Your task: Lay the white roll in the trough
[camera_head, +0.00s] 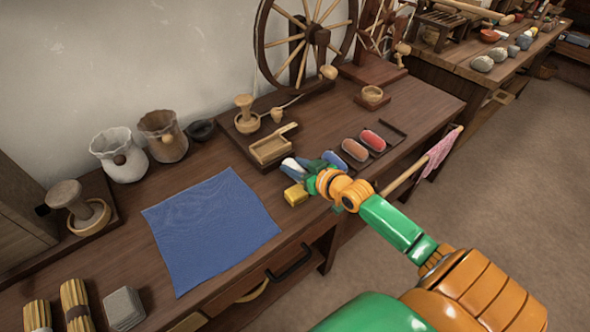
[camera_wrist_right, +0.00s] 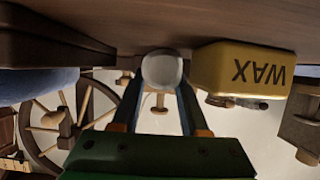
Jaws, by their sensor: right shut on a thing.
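The white roll (camera_head: 289,167) shows in the head view as a pale end beyond my right gripper (camera_head: 308,173). In the right wrist view, the roll (camera_wrist_right: 162,68) sits end-on between the two fingertips of the right gripper (camera_wrist_right: 162,85), which is shut on it. The gripper is low, close to the tabletop. A light wooden trough (camera_head: 266,152) with a slanting bar stands just behind the roll, apart from it as far as I can see. The roll's far side is hidden. My left gripper is not in view.
A yellow wax block (camera_head: 295,195) lies close beside the gripper; its lettering shows in the right wrist view (camera_wrist_right: 245,70). A dark tray (camera_head: 398,127) with red, orange and blue rolls lies to the right. A blue cloth (camera_head: 210,225) covers the table to the left. A spinning wheel (camera_head: 312,40) stands behind.

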